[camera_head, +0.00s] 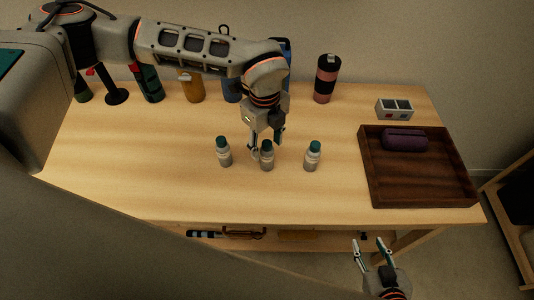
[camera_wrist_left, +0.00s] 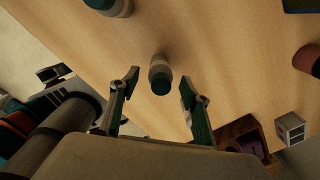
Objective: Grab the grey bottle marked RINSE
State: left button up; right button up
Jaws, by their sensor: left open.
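My left gripper (camera_head: 267,149) is open, pointing down at the middle bottle. In the left wrist view one bottle (camera_wrist_left: 160,72) stands upright between and just beyond the open fingers (camera_wrist_left: 159,90), with no clear contact. Another bottle (camera_wrist_left: 108,6) is at the top edge. My right gripper (camera_head: 369,242) is open and empty, off the table's front edge.
A dark wooden tray (camera_head: 415,185) holding a purple case (camera_head: 404,139) is at the right, with a grey box (camera_head: 394,108) behind it. A pink and black tumbler (camera_head: 326,80) and several other bottles line the back. The table's front left is clear.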

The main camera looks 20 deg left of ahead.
pick_arm(q)
jog(key=shift+f, duration=0.8)
jog(key=c, duration=1.2)
jog(key=shift+c, duration=0.2)
jog(key=shift+r, duration=0.1)
jog(key=shift+c, duration=0.2)
